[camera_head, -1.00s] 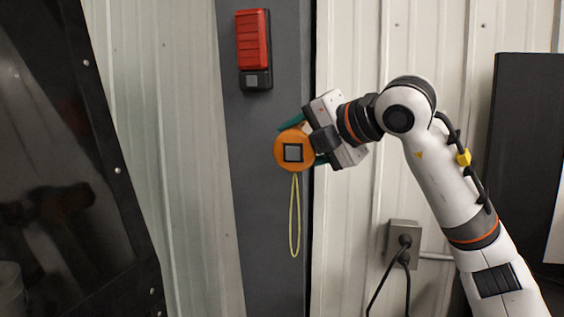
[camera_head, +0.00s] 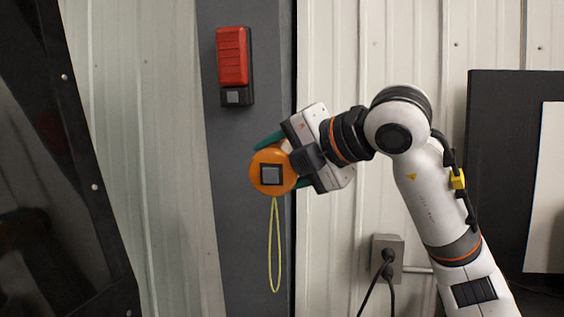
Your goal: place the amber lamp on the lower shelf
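The amber lamp (camera_head: 285,156) is a round orange body with a grey square on its face and a thin yellow cord loop (camera_head: 275,245) hanging below it. My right gripper (camera_head: 277,166) is shut on it, with a teal finger showing above the lamp. The lower finger is mostly hidden. The lamp is held in front of the dark grey post (camera_head: 222,165); I cannot tell whether it touches the post. My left gripper is not in view. No shelf shows in this view.
A red lamp with a black base (camera_head: 233,62) sits on the post above the amber lamp. A grey outlet box (camera_head: 387,258) with black cables is on the pale ribbed wall below my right arm. A dark board (camera_head: 500,130) stands at right, and a dark-framed panel (camera_head: 85,160) at left.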

